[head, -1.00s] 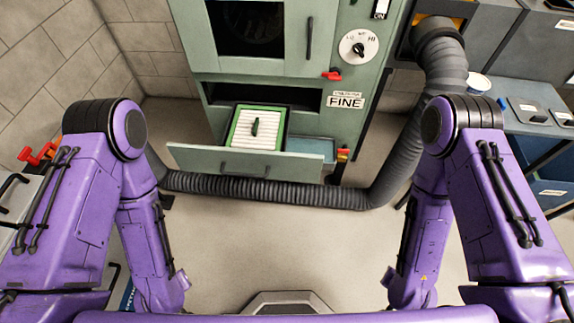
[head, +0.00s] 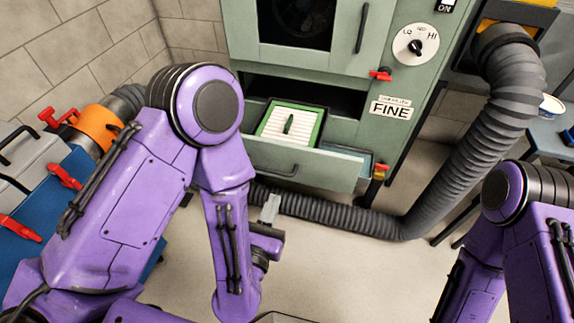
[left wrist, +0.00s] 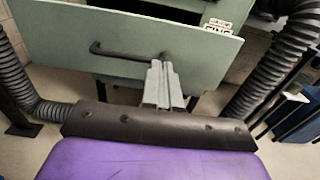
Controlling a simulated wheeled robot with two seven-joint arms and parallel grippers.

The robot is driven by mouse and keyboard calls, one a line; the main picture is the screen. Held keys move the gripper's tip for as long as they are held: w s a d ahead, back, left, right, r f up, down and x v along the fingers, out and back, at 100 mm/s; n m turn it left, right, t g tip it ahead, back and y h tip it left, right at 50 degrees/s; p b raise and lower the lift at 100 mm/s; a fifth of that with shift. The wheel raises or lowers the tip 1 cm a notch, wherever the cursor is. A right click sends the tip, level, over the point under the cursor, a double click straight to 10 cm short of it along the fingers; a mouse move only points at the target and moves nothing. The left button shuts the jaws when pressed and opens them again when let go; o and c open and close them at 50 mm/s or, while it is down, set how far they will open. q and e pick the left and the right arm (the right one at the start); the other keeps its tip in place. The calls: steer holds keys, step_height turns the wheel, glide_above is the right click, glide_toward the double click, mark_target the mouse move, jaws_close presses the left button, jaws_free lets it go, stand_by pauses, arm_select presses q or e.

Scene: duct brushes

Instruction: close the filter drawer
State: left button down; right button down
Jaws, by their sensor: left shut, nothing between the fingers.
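The filter drawer (head: 338,172) is pulled out from the green cabinet (head: 405,75), low on its front. A green-framed white filter (head: 288,124) with a dark handle lies in it. My left gripper (head: 270,207) is in front of and below the drawer front in the head view. In the left wrist view its closed fingers (left wrist: 162,75) point at the drawer front (left wrist: 200,48), near the right end of the black bar handle (left wrist: 120,50). I cannot tell whether they touch it. The fingers are shut and empty. My right gripper is out of view.
A grey corrugated hose (head: 475,140) curves down the right side and runs along the floor below the drawer. A dial (head: 416,45) and red latches are on the cabinet. A blue unit with an orange collar (head: 98,127) stands at left. Floor in front is clear.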

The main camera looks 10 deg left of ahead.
arm_select(q)
steer(key=w, duration=0.1)
steer(key=b, duration=0.7)
glide_toward(290, 153)
steer(key=w+p, duration=0.2)
steer(key=w, duration=0.4)
steer(key=shift+d+p, duration=0.1)
steer(key=shift+p, duration=0.2)
steer(key=shift+w, duration=0.4)
